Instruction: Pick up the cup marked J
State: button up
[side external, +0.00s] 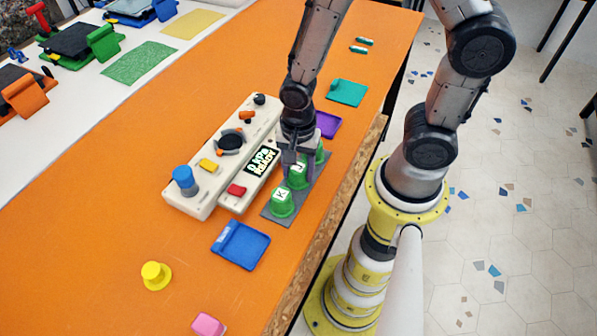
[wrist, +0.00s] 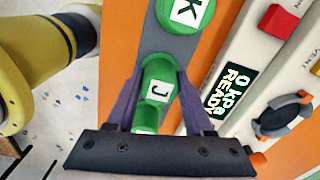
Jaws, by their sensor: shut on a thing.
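The green cup marked J (wrist: 159,70) is between the two fingers of my gripper (wrist: 158,92) in the wrist view, and they are shut on it. In the side view my gripper (side external: 291,164) points down at the middle of the cup row, at a green cup (side external: 298,182). The cup marked K (side external: 282,206) stands nearer the camera on the grey strip (side external: 270,216); it also shows at the top of the wrist view (wrist: 187,14). A third green cup (side external: 320,154) is behind, partly hidden by my gripper. I cannot tell whether the J cup is clear of the strip.
A beige device with a display reading "0 kPa READY" (side external: 262,160) stands close left of the cups. A blue tray (side external: 240,245), a yellow knob-shaped piece (side external: 156,275) and a pink block (side external: 208,325) lie nearer the camera. The orange table's edge is close on the right.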

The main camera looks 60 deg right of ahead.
grip_shut()
